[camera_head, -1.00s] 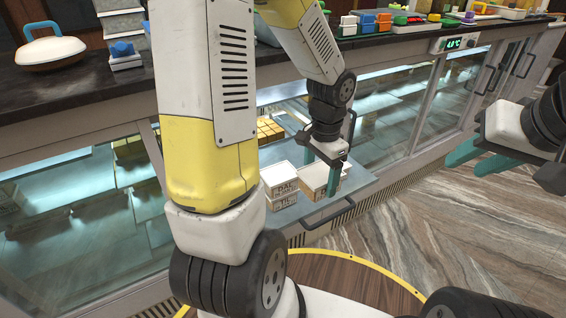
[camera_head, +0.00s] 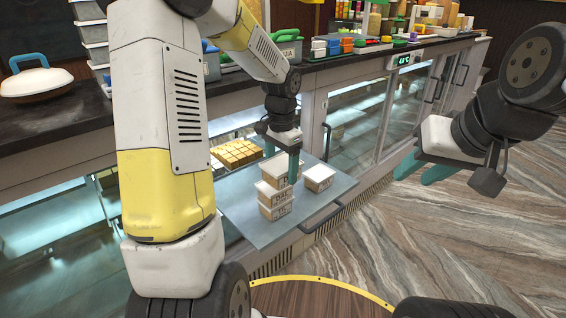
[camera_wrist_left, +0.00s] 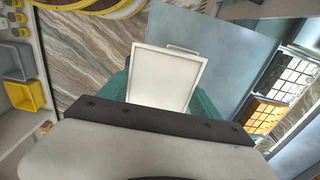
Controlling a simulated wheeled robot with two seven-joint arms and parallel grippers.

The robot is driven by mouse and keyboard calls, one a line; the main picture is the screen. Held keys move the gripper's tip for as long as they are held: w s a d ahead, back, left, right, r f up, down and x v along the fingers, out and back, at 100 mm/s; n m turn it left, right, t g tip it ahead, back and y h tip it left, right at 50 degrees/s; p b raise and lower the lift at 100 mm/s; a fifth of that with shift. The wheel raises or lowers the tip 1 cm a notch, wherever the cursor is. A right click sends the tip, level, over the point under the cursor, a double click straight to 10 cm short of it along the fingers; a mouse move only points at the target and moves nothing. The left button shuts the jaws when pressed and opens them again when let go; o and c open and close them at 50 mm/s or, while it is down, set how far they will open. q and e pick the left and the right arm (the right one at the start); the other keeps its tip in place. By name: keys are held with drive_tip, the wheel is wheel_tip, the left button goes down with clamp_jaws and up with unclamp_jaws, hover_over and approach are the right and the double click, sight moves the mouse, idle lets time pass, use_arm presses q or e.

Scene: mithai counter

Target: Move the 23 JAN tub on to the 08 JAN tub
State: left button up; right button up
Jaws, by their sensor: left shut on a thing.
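My left gripper (camera_head: 294,166) points down over the pulled-out tray and is shut on a white-lidded tub (camera_head: 276,165). The wrist view shows this tub's pale square lid (camera_wrist_left: 163,78) between the teal fingers. The held tub is just above or behind a stack; I cannot tell whether it touches. The stack is a tub marked DAL (camera_head: 275,196) on a lower tub (camera_head: 276,211). Another lidded tub (camera_head: 318,180) sits to their right. Date labels are too small to read. My right gripper (camera_head: 424,170) is open and empty, out over the floor.
The stack stands on a grey pull-out tray (camera_head: 252,226) with a front handle (camera_head: 322,217). Yellow sweets (camera_head: 237,153) lie at its back left. The counter (camera_head: 50,119) and glass doors are behind. The tray's front right is bare.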

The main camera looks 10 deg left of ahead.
use_arm(q)
drive_tip(key=w+a, duration=0.2)
drive_tip(key=w, duration=0.1)
drive_tip(key=w+a, duration=0.1)
drive_tip(key=shift+w+f, duration=0.15)
drive_tip(key=shift+f, duration=1.85)
drive_tip(key=shift+f, duration=0.5)
drive_tip(key=o, duration=1.5)
